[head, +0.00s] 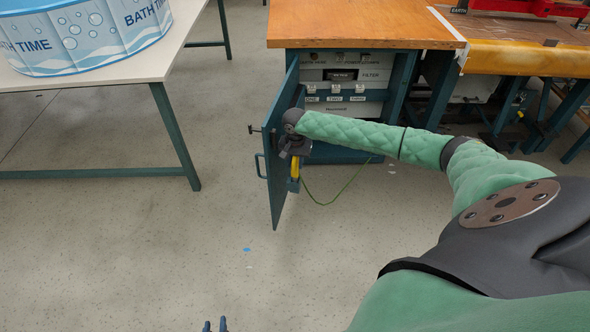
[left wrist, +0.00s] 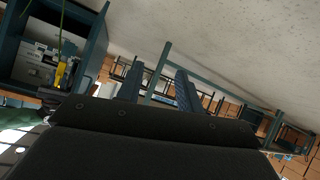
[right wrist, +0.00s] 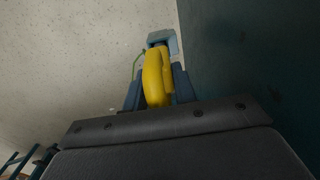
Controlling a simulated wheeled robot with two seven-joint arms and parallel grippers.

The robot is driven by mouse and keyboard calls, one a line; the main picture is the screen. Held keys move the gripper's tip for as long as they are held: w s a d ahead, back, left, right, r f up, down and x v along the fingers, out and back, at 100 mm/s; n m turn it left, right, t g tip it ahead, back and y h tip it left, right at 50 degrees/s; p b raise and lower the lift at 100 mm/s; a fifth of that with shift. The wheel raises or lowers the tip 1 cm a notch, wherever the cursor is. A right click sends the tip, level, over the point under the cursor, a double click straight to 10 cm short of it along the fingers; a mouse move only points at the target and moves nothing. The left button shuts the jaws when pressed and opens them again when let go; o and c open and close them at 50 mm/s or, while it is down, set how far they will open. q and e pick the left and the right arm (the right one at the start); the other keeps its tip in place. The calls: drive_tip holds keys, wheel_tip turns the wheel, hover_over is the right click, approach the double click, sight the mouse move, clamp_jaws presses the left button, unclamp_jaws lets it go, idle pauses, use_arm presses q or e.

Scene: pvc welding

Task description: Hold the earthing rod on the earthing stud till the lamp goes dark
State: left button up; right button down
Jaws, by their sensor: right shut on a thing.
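The yellow earthing rod (right wrist: 155,80) is between the fingers of my right gripper (right wrist: 157,88), which is shut on it. In the head view the rod (head: 295,167) is beside the inner face of the open cabinet door, with a blue-grey piece (head: 293,185) at its lower end. That piece also shows beyond the rod in the right wrist view (right wrist: 163,38); I cannot tell whether it is a holder. A green cable (head: 340,192) hangs toward the cabinet. My left gripper (head: 215,325) is open and empty at the bottom edge. I cannot make out the earthing stud or the lamp.
The cabinet door (head: 279,150) stands open on the left of the cabinet. Inside are panels labelled FILTER (head: 345,75) and ONE, TWO, THREE. A wooden bench top (head: 360,25) lies above. A white table (head: 100,75) stands at left.

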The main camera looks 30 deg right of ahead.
use_arm(q)
drive_tip(key=shift+r, duration=0.3)
use_arm(e)
drive_tip(key=shift+r, duration=0.15)
